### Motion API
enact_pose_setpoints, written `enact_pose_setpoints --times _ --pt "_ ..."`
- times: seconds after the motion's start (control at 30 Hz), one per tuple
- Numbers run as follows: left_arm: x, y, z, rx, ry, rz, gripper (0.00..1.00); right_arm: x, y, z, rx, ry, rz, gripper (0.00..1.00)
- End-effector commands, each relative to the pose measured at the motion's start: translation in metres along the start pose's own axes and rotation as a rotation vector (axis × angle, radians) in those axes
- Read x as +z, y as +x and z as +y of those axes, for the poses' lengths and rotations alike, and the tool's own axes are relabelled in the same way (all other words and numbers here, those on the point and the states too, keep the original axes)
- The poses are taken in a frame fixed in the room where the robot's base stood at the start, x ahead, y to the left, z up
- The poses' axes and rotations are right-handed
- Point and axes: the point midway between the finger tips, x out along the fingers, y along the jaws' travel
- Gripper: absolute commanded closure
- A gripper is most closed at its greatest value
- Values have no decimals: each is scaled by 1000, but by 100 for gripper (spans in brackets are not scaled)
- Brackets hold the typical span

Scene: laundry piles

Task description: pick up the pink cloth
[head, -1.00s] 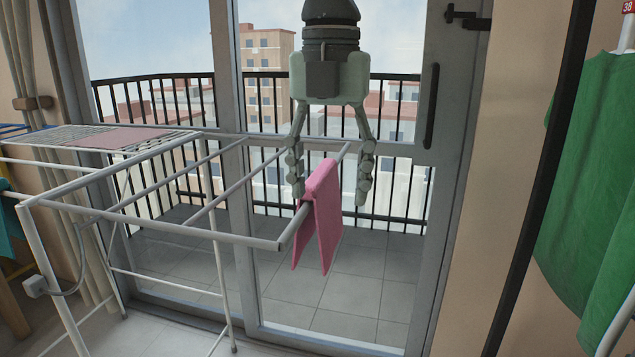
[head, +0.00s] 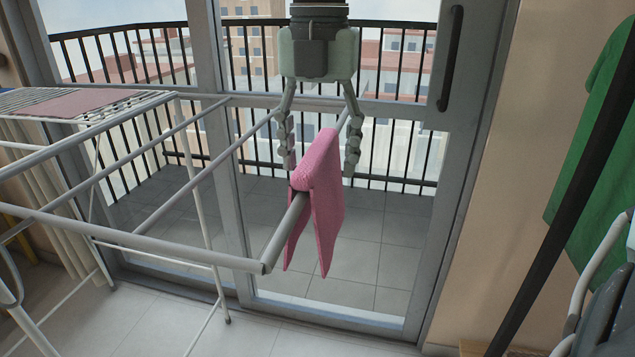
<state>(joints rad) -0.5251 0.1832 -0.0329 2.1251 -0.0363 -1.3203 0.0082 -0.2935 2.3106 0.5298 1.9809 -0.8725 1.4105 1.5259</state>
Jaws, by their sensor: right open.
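The pink cloth (head: 322,195) hangs folded over the end bar of a drying rack (head: 150,245), near the middle of the head view. Its two halves hang down on either side of the bar. My right gripper (head: 318,168) points down from above, with its fingers spread open on the left and right of the cloth's top. The cloth partly covers the space between the fingers, and I cannot tell whether a finger touches it. My left gripper is not in view.
Another reddish cloth (head: 95,102) lies flat on the rack's far left part. Behind the rack is a glass door with a grey frame (head: 470,190) and a balcony railing (head: 395,150). A green garment (head: 590,140) hangs at the right, behind a dark slanted pole (head: 560,225).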

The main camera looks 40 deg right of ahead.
Motion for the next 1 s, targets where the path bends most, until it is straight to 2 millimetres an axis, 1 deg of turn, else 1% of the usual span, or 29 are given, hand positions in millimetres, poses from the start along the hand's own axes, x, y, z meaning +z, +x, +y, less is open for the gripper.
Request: enact_pose_setpoints --times 0.07,0.1,0.2,0.3,0.5,0.9,0.97,1.0 --pt "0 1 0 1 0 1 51 0 14 1 -4 -1 6 41" --pt "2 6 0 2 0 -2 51 1 20 1 -3 0 4 41" --pt "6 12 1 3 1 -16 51 1 31 1 -2 1 2 41" --pt "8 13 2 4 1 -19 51 1 35 2 0 2 0 41" --pt "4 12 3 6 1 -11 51 2 35 2 0 2 -1 41" --pt "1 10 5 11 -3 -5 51 2 35 2 0 2 -1 91" --pt "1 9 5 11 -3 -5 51 2 35 2 0 2 -1 98" --pt "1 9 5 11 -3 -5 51 2 34 2 1 2 -1 98"
